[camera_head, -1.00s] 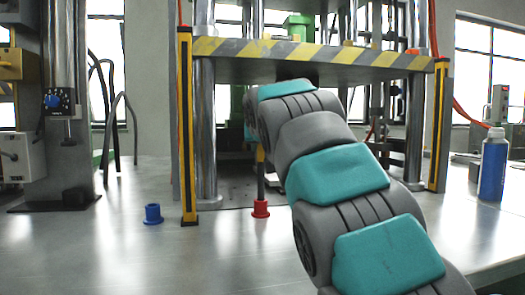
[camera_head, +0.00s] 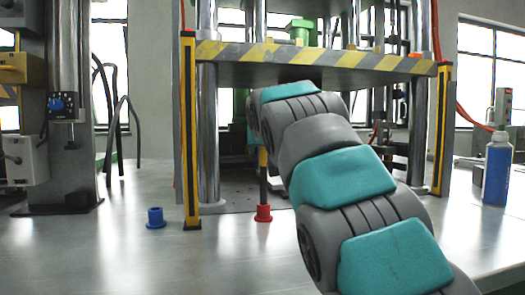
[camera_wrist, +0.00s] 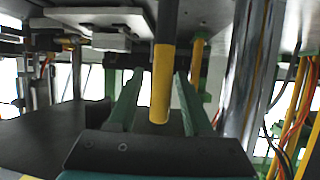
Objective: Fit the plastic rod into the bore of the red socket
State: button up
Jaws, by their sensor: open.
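The plastic rod (camera_head: 263,185) is dark with a yellow end and stands upright. In the head view its lower end meets the top of the red socket (camera_head: 263,213), apparently in its bore; how deep I cannot tell. The wrist view shows the rod's yellow end (camera_wrist: 161,85) between the two green fingers of my gripper (camera_wrist: 159,74). My gripper is open, with a finger on either side of the rod and gaps visible near the yellow end. The red socket is not visible in the wrist view. In the head view my arm hides most of my gripper.
A blue socket (camera_head: 155,217) stands on the table to the left. A striped press beam (camera_head: 310,57) spans above my arm, between yellow-black posts (camera_head: 190,130) and metal columns (camera_head: 208,140). A blue bottle (camera_head: 496,170) stands at the right. The front of the table is clear.

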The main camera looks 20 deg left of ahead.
jog(key=v, duration=1.1)
jog(key=shift+s+b, duration=0.3)
jog(key=shift+s, duration=0.05)
jog(key=shift+d+r, duration=0.1)
jog(key=shift+d, duration=0.05)
